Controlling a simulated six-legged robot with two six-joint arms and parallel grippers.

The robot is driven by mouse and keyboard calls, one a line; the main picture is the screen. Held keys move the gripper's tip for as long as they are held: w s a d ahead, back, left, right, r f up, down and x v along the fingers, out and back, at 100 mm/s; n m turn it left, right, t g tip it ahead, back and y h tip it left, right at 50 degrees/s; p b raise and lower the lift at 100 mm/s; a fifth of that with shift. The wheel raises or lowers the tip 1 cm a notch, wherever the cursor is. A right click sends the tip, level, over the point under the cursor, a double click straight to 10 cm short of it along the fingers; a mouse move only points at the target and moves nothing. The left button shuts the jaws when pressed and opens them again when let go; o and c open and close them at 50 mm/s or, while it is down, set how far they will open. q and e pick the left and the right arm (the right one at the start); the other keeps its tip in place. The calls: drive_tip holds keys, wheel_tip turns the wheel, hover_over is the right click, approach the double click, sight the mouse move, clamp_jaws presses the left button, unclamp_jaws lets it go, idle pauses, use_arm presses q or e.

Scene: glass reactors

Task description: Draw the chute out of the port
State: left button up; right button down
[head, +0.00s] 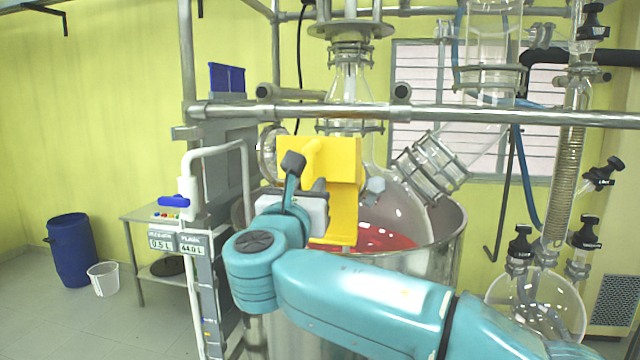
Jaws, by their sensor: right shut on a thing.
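The yellow chute (346,210) is in the middle of the head view, in front of the glass reactor (400,205). My right gripper (318,196) is shut on the chute's left side. My teal right arm comes in from the lower right and covers part of the scene below the chute. I cannot make out the port, and I cannot tell whether the chute's far end is inside it. My left gripper is not in view.
A metal rail (480,114) crosses in front of the reactor, just above the chute. Red contents show in the vessel, inside a steel bath (445,250). Glassware with black-capped valves (535,295) stands at right. A side table (140,213), blue drum (72,250) and white bucket (104,279) are at left.

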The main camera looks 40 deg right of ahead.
sight(305, 172)
drive_tip(key=shift+w+d+r+g+y+p, duration=0.1)
drive_tip(key=shift+d+r+g+y+p, duration=0.1)
drive_tip(key=shift+r+p, duration=0.65)
drive_tip(key=shift+w+d+r+g+y+p, duration=0.1)
drive_tip(key=shift+r+g+y+p, duration=0.1)
drive_tip(key=shift+r+p, duration=0.65)
drive_tip(key=shift+s+a+f, duration=0.1)
drive_tip(key=shift+a, duration=0.1)
idle(0.6)
drive_tip(key=shift+s+a+r, duration=0.7)
drive_tip(key=shift+a+r, duration=0.1)
drive_tip(key=shift+r, duration=0.1)
drive_tip(key=shift+s+a+r, duration=0.7)
drive_tip(key=shift+a+r, duration=0.1)
drive_tip(key=shift+r, duration=0.1)
drive_tip(key=shift+s+a+r, duration=0.1)
idle(0.4)
drive_tip(key=r+v, duration=0.2)
drive_tip(key=v, duration=1)
drive_tip(key=shift+s+r, duration=0.15)
drive_tip(key=shift+r, duration=0.2)
drive_tip(key=shift+a, duration=0.15)
idle(0.3)
